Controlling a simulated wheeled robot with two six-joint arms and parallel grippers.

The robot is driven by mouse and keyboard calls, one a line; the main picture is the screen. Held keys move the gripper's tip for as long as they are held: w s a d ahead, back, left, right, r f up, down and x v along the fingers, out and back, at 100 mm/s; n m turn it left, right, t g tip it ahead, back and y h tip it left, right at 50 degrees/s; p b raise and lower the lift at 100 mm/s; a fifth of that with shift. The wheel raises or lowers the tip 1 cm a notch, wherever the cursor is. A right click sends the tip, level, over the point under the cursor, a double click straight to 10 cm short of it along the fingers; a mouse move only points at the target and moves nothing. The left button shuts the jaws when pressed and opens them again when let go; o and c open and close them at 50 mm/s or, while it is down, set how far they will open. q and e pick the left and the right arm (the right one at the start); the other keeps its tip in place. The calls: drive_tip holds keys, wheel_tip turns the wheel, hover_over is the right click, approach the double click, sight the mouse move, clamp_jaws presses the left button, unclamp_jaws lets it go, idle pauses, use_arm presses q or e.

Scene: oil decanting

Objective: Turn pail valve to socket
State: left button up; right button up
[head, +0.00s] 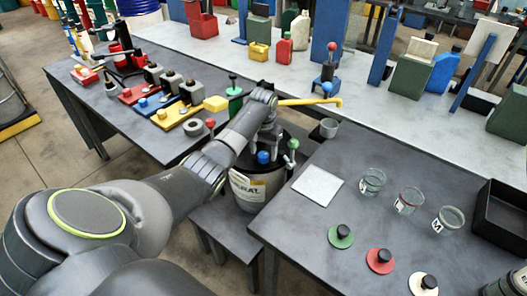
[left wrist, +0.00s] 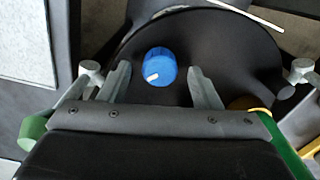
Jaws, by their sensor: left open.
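The pail (head: 247,190), pale with a printed label and a black lid, stands on a low dark stand. A blue knob (head: 263,157) sits on its lid. In the left wrist view the knob (left wrist: 160,64) has a white mark pointing to its lower left. My left gripper (head: 266,148) reaches over the lid from above. It is open, with its fingers (left wrist: 159,72) on either side of the knob and apart from it. The arm and gripper hide part of the lid. I cannot tell which part is the socket. My right gripper is not in view.
A yellow pipe (head: 312,101) runs right behind my gripper. A green-topped handle (head: 293,145) stands at the pail's right edge.

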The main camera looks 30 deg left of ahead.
use_arm(q)
drive_tip(key=shift+f, duration=0.4)
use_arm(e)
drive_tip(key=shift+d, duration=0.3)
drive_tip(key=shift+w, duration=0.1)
